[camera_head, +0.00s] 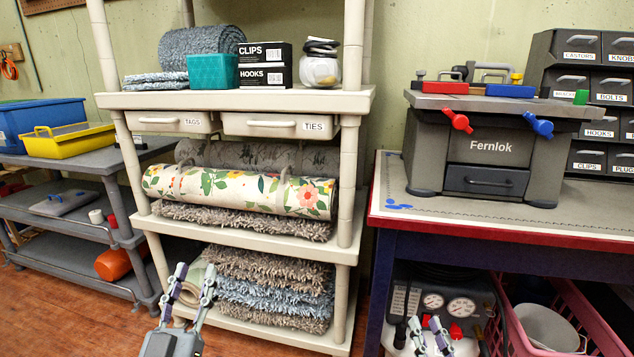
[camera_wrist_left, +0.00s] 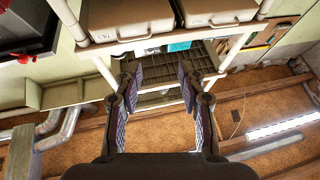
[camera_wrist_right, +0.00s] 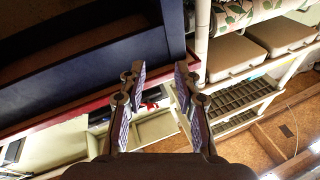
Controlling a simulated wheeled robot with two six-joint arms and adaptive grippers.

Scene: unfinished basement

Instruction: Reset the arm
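My left gripper (camera_head: 190,285) is low in the head view, in front of the shelf's lower rugs. Its fingers stand apart with nothing between them, and the left wrist view (camera_wrist_left: 160,88) shows the same open gap. My right gripper (camera_head: 428,335) is at the bottom edge of the head view, in front of the compressor under the workbench. In the right wrist view (camera_wrist_right: 160,82) its fingers are apart and empty. Neither gripper touches anything that I can see.
A beige shelf (camera_head: 250,240) holds rolled rugs and boxes. A grey cart (camera_head: 75,225) stands left. Wooden floor is free at lower left.

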